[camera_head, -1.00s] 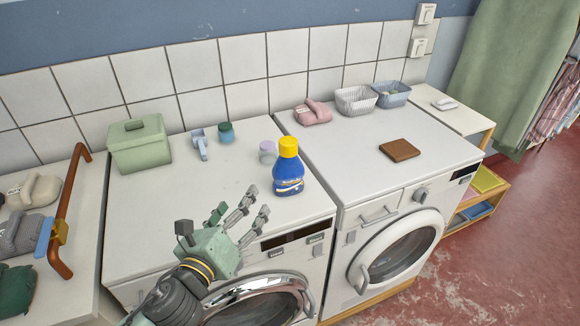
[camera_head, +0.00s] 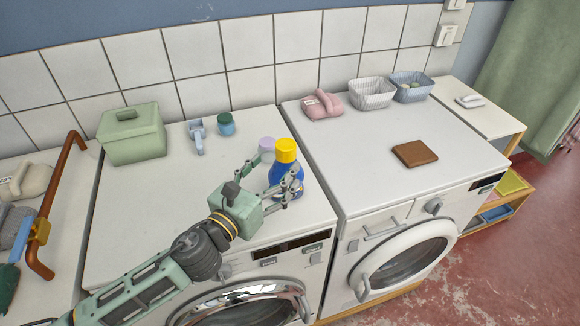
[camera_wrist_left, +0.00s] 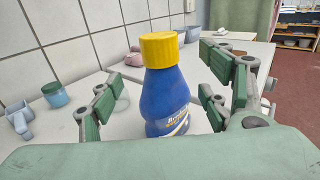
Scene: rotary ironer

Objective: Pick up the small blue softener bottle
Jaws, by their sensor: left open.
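The small blue softener bottle (camera_head: 285,176) has a yellow cap and stands upright on the left washing machine top, near its right front part. My left gripper (camera_head: 276,182) is around the bottle, with its fingers spread open on both sides. In the left wrist view the bottle (camera_wrist_left: 166,100) stands between the green-padded fingers of the gripper (camera_wrist_left: 164,105), and I see gaps on both sides. The gripper hides part of the bottle's lower body in the head view. My right gripper is not in view.
A green lidded box (camera_head: 133,139), a scoop (camera_head: 197,137) and a teal jar (camera_head: 225,125) stand farther back. A brown block (camera_head: 415,154) lies on the right machine, mostly clear around it.

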